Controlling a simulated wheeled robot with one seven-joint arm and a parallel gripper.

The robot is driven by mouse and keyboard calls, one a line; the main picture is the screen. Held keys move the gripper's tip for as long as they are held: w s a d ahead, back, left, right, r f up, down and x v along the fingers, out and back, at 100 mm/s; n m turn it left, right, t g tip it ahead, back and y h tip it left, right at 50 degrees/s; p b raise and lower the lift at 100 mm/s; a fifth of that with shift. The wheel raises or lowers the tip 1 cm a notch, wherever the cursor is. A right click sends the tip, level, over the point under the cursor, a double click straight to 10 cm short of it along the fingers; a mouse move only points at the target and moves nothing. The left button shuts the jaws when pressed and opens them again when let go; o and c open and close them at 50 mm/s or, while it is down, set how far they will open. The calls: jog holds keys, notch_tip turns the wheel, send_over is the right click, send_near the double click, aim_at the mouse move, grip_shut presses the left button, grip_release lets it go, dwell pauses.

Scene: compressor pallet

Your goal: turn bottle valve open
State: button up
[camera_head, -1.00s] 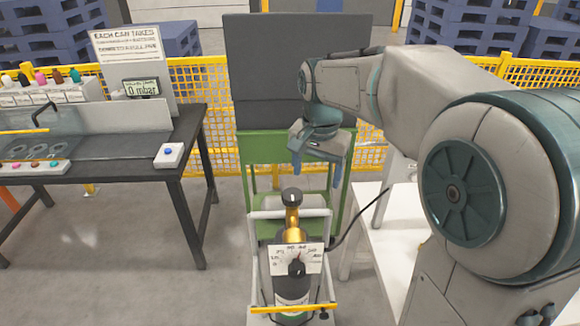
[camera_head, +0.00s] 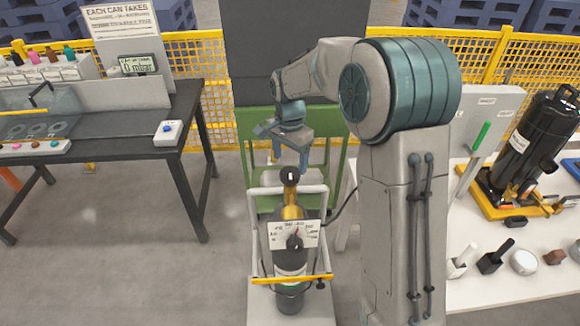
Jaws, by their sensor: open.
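The gas bottle (camera_head: 291,261) is dark with a brass neck and stands upright in a white-framed trolley behind a yellow bar. Its black valve knob (camera_head: 290,175) with a white mark sits on top of the neck. A white dial card (camera_head: 294,235) with a dark pointer knob is in front of the neck. My gripper (camera_head: 289,163) is open and points down, with its fingers just above or behind the valve knob in the picture. I cannot tell whether the fingers touch the knob.
A black table (camera_head: 160,133) with a 0 mbar display (camera_head: 136,65) stands left. A white table (camera_head: 500,287) on the right holds a black compressor (camera_head: 537,140) on a yellow pallet (camera_head: 497,205) and small items. A dark hose runs right from the bottle. Floor is clear between.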

aim_at(290, 173)
jog(key=shift+f+p, duration=0.4)
jog(key=shift+f, duration=1.95)
jog(key=c, duration=1)
